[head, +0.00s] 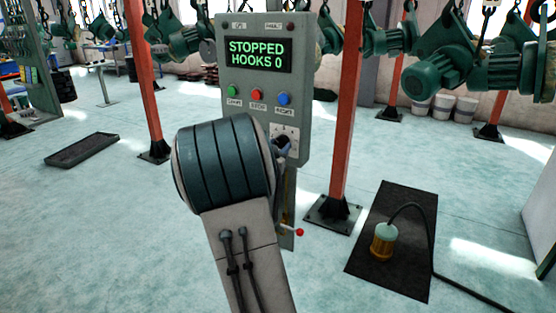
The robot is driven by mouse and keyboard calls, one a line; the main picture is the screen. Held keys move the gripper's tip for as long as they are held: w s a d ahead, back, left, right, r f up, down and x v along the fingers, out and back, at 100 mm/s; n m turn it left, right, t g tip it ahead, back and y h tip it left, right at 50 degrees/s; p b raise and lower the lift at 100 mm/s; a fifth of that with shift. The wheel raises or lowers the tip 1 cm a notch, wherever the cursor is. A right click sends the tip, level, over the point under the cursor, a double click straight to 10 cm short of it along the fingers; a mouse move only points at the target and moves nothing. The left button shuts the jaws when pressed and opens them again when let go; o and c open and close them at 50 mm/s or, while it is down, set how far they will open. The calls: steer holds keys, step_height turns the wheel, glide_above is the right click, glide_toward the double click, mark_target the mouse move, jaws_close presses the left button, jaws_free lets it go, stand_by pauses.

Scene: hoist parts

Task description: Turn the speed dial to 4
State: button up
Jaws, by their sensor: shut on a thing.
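The grey control panel (262,60) stands upright in the middle of the head view. The speed dial (281,141) is a small dark knob on a pale plate (291,130) at the panel's lower right. My gripper (284,148) is at the dial, shut on it. My own wrist covers the panel's lower left and part of the gripper. The dial's pointer and most of its marks are hidden or too small to read. The display (258,54) reads "STOPPED HOOKS 0".
Green, red and blue buttons (284,99) sit above the dial. A lever with a red knob (299,232) sticks out below the panel. An orange post (346,100) stands close on the right. A lamp (384,241) stands on a dark mat (405,270). Green hoists (440,68) hang behind.

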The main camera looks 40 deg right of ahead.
steer(key=shift+f+m+b, duration=0.1)
steer(key=shift+m+b, duration=1.1)
steer(key=shift+b, duration=0.15)
steer(key=o, duration=1)
steer(key=shift+a, duration=0.1)
steer(key=v, duration=1.3)
steer(key=shift+s+a+b, duration=0.15)
steer(key=shift+a+b, duration=0.15)
steer(key=shift+b, duration=0.15)
